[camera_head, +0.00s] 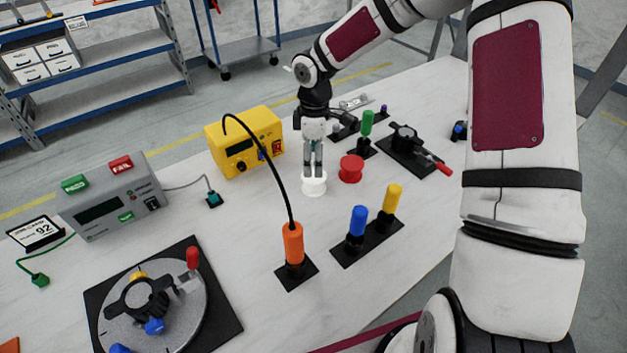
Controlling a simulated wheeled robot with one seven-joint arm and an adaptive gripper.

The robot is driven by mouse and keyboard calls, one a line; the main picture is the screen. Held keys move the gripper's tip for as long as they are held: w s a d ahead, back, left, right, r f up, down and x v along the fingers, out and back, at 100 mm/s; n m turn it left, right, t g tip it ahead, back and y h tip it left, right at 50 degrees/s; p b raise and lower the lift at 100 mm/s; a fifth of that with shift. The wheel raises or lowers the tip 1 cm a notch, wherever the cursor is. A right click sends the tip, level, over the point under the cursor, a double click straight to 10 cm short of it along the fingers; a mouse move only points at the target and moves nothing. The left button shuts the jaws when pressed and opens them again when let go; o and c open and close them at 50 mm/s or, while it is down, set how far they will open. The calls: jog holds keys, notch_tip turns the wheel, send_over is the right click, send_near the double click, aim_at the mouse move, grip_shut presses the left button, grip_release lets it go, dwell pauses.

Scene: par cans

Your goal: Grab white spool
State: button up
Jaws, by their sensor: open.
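The white spool (314,187) stands on the pale table, left of the red spool (351,169). My gripper (314,172) points straight down right above the white spool, with its fingertips at or just over the spool's top. The fingers are open with a narrow gap between them. I cannot tell whether the fingertips touch the spool or reach around its upper part.
A yellow box (244,142) stands behind left of my gripper. An orange-handled tool (293,243) with a black cable is in front. Blue (357,221) and yellow (391,198) handles stand front right. A green handle (367,123) and black clamp (408,145) are behind right.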

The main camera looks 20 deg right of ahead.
aim_at(312, 179)
notch_tip(312, 179, down, 4)
jog(key=shift+r, duration=0.1)
jog(key=shift+w+a+f, duration=0.15)
jog(key=shift+w+f, duration=0.05)
jog(key=shift+f, duration=1.1)
jog(key=shift+w+a+f, duration=0.1)
jog(key=shift+w+f, duration=0.05)
jog(key=shift+f, duration=1.15)
jog(key=shift+c, duration=0.6)
jog(key=c, duration=1)
